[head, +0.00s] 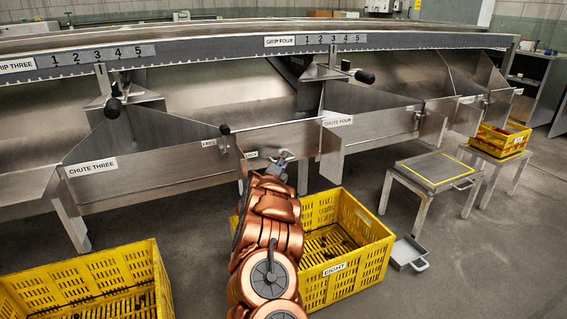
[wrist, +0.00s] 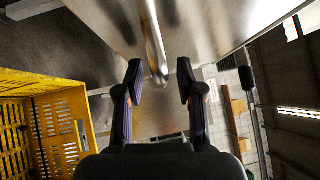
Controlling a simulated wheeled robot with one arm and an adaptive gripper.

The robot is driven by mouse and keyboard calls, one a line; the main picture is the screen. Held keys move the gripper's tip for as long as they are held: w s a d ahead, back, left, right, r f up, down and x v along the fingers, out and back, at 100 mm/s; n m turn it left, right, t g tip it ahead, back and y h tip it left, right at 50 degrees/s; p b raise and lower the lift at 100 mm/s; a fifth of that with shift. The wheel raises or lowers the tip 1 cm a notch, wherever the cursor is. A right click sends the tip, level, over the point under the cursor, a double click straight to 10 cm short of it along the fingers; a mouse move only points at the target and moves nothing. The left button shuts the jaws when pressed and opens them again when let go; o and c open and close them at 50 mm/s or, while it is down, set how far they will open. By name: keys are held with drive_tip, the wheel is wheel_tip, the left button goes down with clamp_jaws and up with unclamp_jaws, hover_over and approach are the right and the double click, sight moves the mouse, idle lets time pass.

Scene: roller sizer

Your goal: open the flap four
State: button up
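The steel front panel at chute four, which looks like flap four (head: 290,138), stands upright below a thin rod with a black knob (head: 224,129). The chute four label (head: 337,120) is to its right. My gripper (head: 281,158) is at the panel's lower left part, and my copper arm hides some of what is below. In the wrist view my gripper (wrist: 160,77) is open, with its two dark fingers apart. A slim metal bar (wrist: 154,38) runs down the steel surface and ends between the fingertips. I cannot tell whether either finger touches it.
A yellow crate (head: 375,250) stands under the chute beside my arm; it also shows in the wrist view (wrist: 88,118). Another yellow crate (head: 150,262) is at lower left. A low metal stand (head: 402,176) and a grey pan (head: 408,243) are to the right. Bare floor lies at lower right.

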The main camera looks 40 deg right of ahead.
drive_tip(key=shift+d, duration=0.1)
clamp_jaws()
idle(0.3)
idle(0.4)
